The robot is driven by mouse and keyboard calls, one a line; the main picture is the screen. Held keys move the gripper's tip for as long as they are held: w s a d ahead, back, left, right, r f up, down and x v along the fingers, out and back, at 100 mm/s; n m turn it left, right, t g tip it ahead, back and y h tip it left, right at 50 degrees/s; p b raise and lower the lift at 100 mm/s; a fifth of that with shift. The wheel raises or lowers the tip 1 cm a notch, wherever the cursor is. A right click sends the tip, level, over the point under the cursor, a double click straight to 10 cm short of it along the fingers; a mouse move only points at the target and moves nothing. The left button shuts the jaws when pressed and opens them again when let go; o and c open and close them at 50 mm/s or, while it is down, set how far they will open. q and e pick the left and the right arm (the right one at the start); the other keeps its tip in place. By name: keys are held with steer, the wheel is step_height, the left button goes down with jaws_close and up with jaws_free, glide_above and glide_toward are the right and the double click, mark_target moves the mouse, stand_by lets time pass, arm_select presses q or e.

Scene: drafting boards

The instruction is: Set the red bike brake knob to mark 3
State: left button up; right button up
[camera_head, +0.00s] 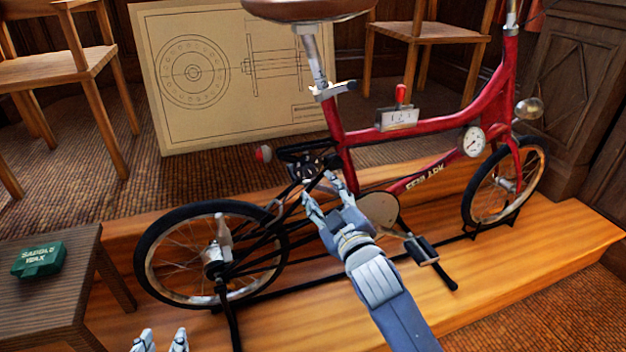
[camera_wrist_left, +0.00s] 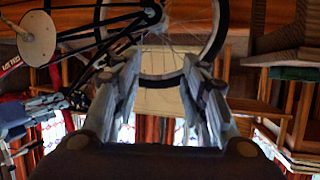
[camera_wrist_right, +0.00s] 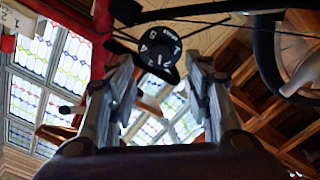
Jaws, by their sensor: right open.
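The red bike (camera_head: 350,150) stands upright on a wooden platform. A round black knob with white numerals (camera_wrist_right: 152,50) shows in the right wrist view, just beyond and between the fingertips; which mark it is set to cannot be read for sure. In the head view a dark fitting (camera_head: 305,166) behind the seat tube seems to be the same place. My right gripper (camera_head: 318,188) is open just in front of it, its fingers on either side of the knob in the right wrist view (camera_wrist_right: 160,75), with no clear contact. My left gripper (camera_head: 160,341) is open and empty at the bottom edge, in front of the rear wheel.
The rear wheel (camera_head: 212,253), crank and pedal (camera_head: 422,249) flank my right arm. A small table (camera_head: 60,285) with a green box (camera_head: 38,260) stands at the left. A drawing board (camera_head: 215,75) and chairs (camera_head: 430,32) stand behind. The platform (camera_head: 500,265) is clear at the front right.

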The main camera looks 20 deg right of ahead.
mark_target(311, 174)
steer(key=w+b, duration=0.1)
steer(key=w, duration=0.5)
steer(key=shift+w+a+f, duration=0.1)
steer(key=shift+w, duration=0.55)
arm_select(q)
step_height(311, 174, up, 8)
steer(key=w+d+t+h, duration=0.1)
steer(key=w+t, duration=0.1)
steer(key=t, duration=0.2)
steer(key=shift+w+d, duration=0.15)
steer(key=shift+d, duration=0.2)
arm_select(e)
steer(key=c, duration=1.1)
